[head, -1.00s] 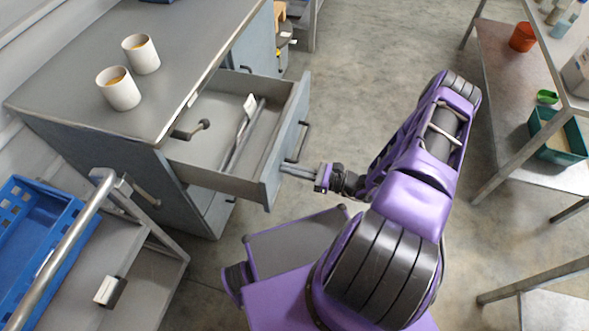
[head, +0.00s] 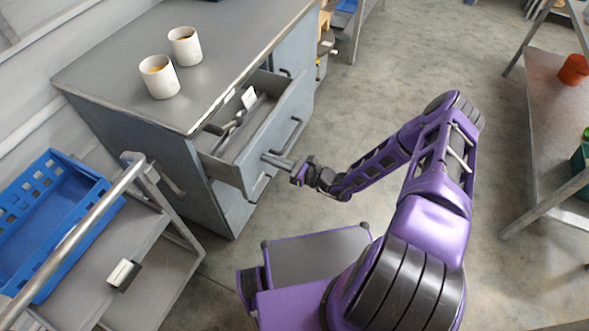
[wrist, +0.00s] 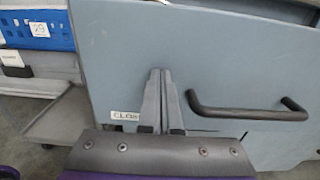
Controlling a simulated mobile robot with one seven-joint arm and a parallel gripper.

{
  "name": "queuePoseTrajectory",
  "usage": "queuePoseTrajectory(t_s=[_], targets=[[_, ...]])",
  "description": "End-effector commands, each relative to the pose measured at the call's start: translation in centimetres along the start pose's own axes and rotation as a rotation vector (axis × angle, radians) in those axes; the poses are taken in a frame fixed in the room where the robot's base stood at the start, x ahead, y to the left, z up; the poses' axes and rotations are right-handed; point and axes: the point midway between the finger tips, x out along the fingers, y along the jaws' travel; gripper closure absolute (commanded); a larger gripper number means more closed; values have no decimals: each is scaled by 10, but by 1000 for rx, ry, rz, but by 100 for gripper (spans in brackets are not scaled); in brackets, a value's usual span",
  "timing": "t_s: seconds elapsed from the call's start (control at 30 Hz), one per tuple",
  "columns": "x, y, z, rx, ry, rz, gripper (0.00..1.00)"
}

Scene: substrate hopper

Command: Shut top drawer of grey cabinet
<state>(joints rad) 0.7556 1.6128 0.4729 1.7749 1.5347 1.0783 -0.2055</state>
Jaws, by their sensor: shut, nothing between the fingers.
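The grey cabinet (head: 150,125) stands at the upper left in the head view. Its top drawer (head: 265,130) is partly open, with a few items inside, one with a white tag. My gripper (head: 266,157) is shut and empty. Its fingertips are at the drawer's front panel, left of the dark bar handle (head: 290,136); they appear to touch it. In the wrist view the shut fingers (wrist: 159,75) point at the grey-blue front panel (wrist: 230,65), beside the handle (wrist: 250,112). A small label (wrist: 125,116) sits left of the fingers.
Two white cups (head: 159,77) stand on the cabinet top. A cart with a blue crate (head: 50,215) and a metal push bar (head: 90,235) is at the lower left. A shelf rack (head: 545,130) is at the right. Open floor (head: 370,90) lies between.

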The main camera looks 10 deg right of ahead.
Motion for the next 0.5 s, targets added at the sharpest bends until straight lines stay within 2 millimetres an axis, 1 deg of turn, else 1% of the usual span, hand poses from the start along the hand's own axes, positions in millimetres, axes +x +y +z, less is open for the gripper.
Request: queuePoseTrajectory(t_s=[0.03,0.2,0.4,0.5], targets=[[16,1,-2,-1,-2,4,100],[62,2,-2,0,-2,4,100],[105,1,-1,-2,-2,2,100],[121,1,-1,-1,-1,2,100]])
